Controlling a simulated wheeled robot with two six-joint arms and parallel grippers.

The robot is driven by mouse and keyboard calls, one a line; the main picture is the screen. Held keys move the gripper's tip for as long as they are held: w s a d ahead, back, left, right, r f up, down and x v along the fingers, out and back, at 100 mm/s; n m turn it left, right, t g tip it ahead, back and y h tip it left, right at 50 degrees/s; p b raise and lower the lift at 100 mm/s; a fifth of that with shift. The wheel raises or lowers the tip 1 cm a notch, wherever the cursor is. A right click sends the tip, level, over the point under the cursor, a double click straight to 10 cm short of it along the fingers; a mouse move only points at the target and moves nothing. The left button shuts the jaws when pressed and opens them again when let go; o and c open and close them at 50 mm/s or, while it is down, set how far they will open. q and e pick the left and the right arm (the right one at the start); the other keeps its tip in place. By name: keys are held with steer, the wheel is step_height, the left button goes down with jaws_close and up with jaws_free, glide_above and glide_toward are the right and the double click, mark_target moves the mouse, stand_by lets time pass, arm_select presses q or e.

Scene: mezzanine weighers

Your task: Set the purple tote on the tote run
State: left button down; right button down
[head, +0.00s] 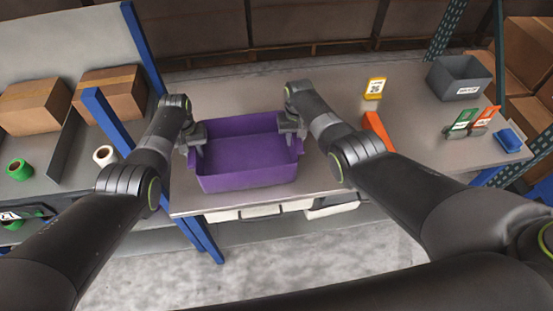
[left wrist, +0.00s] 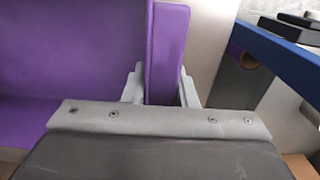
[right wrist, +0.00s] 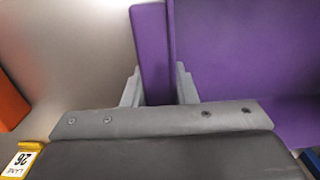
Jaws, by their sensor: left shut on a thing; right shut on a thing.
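The purple tote (head: 245,178) is open-topped and empty, at the front of the grey table in the head view. My left gripper (head: 196,143) is shut on its left wall; the left wrist view shows that wall (left wrist: 166,50) between the two fingers. My right gripper (head: 290,130) is shut on its right wall, and the right wrist view shows that wall (right wrist: 152,50) between the fingers. The tote looks level. I cannot tell whether its base touches the table or is slightly above it. Which surface is the tote run is not marked in view.
The grey table (head: 330,88) is clear behind the tote. To the right are a yellow sign (head: 374,88), an orange piece (head: 378,130), a grey bin (head: 459,78) and a blue tray (head: 509,140). Blue posts (head: 110,122) stand left. Cardboard boxes (head: 35,106) sit on the left shelf.

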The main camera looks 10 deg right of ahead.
arm_select(q)
steer(key=c, duration=1.2)
jaws_free()
steer(key=shift+f, duration=0.1)
arm_select(e)
steer(key=c, duration=1.2)
jaws_free()
steer(key=shift+f, duration=0.1)
arm_select(q)
steer(key=shift+o, duration=0.2)
arm_select(e)
steer(key=shift+o, duration=0.2)
arm_select(q)
step_height(320, 180, up, 12)
arm_select(e)
step_height(320, 180, up, 12)
